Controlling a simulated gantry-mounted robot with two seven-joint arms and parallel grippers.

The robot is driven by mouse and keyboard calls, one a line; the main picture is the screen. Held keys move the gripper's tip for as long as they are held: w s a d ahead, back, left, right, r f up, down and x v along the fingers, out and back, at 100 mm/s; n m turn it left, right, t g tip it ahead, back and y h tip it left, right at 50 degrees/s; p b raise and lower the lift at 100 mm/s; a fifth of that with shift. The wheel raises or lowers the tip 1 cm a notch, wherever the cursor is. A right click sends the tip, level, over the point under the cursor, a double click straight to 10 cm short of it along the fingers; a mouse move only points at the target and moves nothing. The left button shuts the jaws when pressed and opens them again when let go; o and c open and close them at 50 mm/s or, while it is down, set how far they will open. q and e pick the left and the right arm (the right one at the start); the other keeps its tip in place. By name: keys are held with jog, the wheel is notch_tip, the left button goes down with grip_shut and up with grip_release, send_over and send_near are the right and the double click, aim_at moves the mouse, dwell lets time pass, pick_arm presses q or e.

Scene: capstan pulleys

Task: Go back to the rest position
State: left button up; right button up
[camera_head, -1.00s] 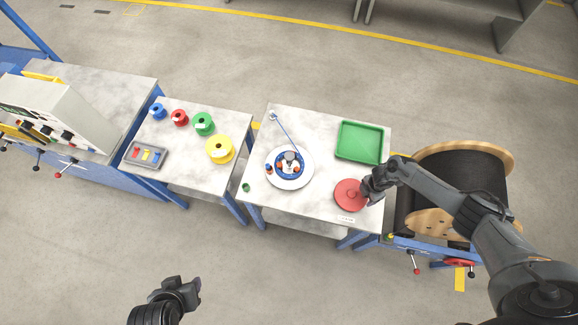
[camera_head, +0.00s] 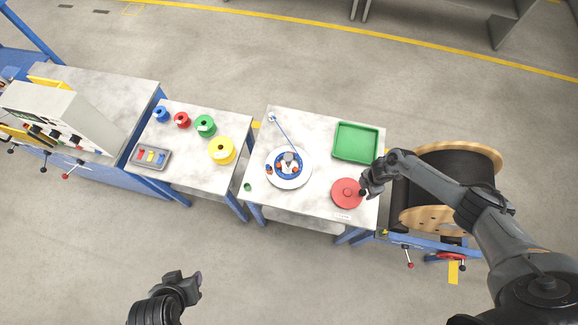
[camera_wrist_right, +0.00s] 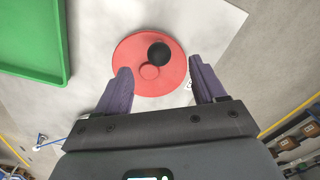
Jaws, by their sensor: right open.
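My right gripper (camera_head: 366,187) is open and empty above the right edge of the red disc (camera_head: 346,194) on the right-hand table. In the right wrist view its two purple fingers (camera_wrist_right: 161,88) are spread apart, with the red disc (camera_wrist_right: 135,75) beyond them. A dark round knob (camera_wrist_right: 159,54) shows on the disc. My left gripper (camera_head: 196,283) is at the bottom left of the head view, over bare floor and away from the tables. Its fingers are too small to tell their opening.
The right-hand table (camera_head: 265,190) also carries a green tray (camera_head: 355,158), and a white round plate with a blue ring (camera_head: 288,163). Coloured spools such as the yellow spool (camera_head: 221,151) stand on the middle table. A large black cable drum (camera_head: 420,190) stands right of the tables.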

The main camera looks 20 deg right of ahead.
jog(key=a+r+m+t+y, duration=0.15)
jog(key=a+r, duration=0.25)
jog(key=a, duration=0.8)
jog(key=a+r+m+t, duration=0.2)
jog(key=a+r, duration=0.2)
jog(key=a, duration=0.8)
notch_tip(320, 180, up, 11)
jog(key=s+a+m, duration=0.2)
jog(key=m, duration=0.3)
jog(key=s+d+r+m, duration=0.2)
jog(key=s+r+m, duration=0.1)
jog(key=r, duration=0.2)
jog(key=s+d+r+m+h, duration=0.1)
jog(key=s+d+r+m, duration=0.2)
jog(key=s+r, duration=0.1)
jog(key=shift+r, duration=0.9)
